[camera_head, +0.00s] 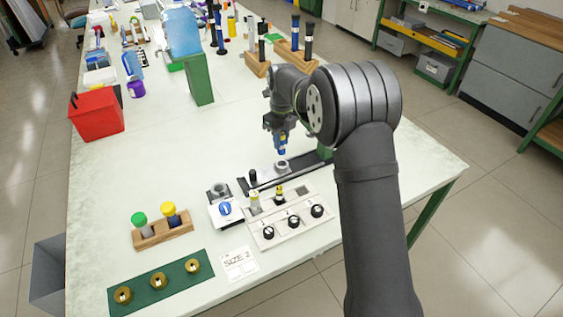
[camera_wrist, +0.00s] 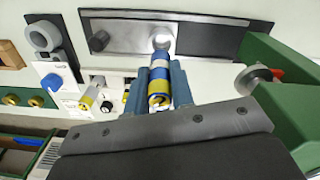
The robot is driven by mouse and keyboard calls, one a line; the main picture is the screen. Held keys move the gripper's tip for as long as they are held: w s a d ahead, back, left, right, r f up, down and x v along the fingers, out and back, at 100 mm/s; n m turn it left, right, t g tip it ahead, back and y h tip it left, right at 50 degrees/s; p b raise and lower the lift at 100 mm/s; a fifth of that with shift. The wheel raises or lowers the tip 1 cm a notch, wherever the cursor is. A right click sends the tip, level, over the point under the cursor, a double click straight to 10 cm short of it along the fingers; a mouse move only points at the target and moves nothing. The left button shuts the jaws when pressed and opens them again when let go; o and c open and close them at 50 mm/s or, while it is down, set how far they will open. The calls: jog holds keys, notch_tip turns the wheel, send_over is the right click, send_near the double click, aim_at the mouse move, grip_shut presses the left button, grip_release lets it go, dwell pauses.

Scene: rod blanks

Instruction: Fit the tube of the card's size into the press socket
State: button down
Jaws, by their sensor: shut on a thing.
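My gripper (camera_head: 280,138) is shut on a blue and yellow banded tube (camera_wrist: 160,88). The tube is gripped between two blue fingers in the wrist view, and its near end bears a mark that looks like a 2. In the head view the tube (camera_head: 282,150) hangs upright just above a grey ring-shaped socket (camera_head: 281,167), with a small gap. In the wrist view a bright round opening (camera_wrist: 162,42) on a metal plate lies just beyond the tube's far end. The card (camera_head: 238,262) reads SIZE 2 and lies at the table's front.
A pale tray (camera_head: 285,240) with black knobs holds two other tubes; one slot is empty. A blue button box (camera_head: 226,212) stands left of it. A green block (camera_wrist: 280,120) is close right of my gripper. A red bin (camera_head: 97,115) stands far left; the table's middle left is clear.

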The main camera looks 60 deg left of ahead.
notch_tip(320, 180, down, 7)
jog(key=shift+f, duration=0.15)
jog(key=shift+f, duration=0.15)
jog(key=c, duration=1.3)
grip_release()
jog(key=shift+o, duration=0.2)
notch_tip(320, 180, up, 12)
jog(key=shift+w+r, duration=0.15)
jog(key=shift+r, duration=0.05)
